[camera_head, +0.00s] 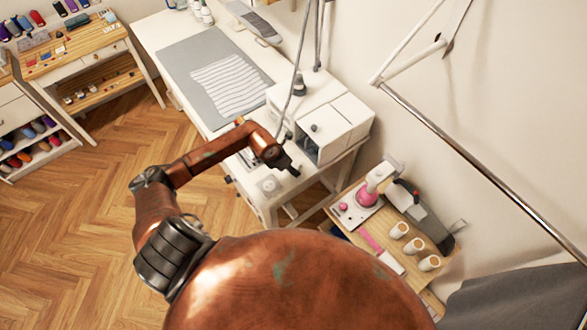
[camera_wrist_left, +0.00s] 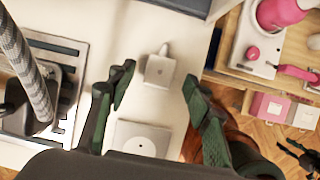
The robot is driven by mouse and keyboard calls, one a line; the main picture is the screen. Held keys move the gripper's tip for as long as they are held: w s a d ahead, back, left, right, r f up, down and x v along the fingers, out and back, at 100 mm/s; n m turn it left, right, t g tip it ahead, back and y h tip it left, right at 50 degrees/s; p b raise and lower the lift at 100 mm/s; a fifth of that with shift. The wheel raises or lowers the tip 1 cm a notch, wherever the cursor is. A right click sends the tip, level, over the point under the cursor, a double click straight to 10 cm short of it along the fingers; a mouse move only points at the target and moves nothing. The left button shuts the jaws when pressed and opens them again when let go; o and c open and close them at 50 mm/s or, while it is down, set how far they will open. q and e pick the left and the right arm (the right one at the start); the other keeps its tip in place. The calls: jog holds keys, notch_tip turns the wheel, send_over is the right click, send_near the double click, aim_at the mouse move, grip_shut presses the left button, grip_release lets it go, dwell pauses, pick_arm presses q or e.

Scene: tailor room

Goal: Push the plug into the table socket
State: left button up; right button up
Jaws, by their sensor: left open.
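The plug (camera_wrist_left: 160,71) is a small white block with a short stub at its far end, lying on the white table. The table socket (camera_wrist_left: 141,139) is a pale square plate with a round centre, nearer to me in the left wrist view; in the head view it shows as a plate (camera_head: 269,185) near the table's end. My left gripper (camera_wrist_left: 158,75) is open, its green-black fingers on either side of the plug with a gap at each side. In the head view the left gripper (camera_head: 289,169) hangs over the table end and hides the plug.
A white cabinet (camera_head: 335,130) stands close behind the gripper. A sewing machine part and thick grey cable (camera_wrist_left: 25,75) lie left in the wrist view. A low wooden table (camera_head: 345,222) with pink and white items is to the right, beyond the table's edge.

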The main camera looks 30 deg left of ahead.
pick_arm(q)
jog(key=shift+x, duration=0.95)
jog(key=shift+r, duration=0.1)
jog(key=shift+c, duration=0.4)
jog(key=shift+w, duration=0.1)
jog(key=shift+c, duration=0.8)
jog(key=c, duration=0.9)
jog(key=shift+r, duration=0.55)
jog(key=s+a+r+b, duration=0.1)
jog(key=s+r+b, duration=0.3)
jog(key=s+r, duration=0.8)
jog(key=shift+s+a, duration=0.4)
jog(key=shift+s, duration=0.55)
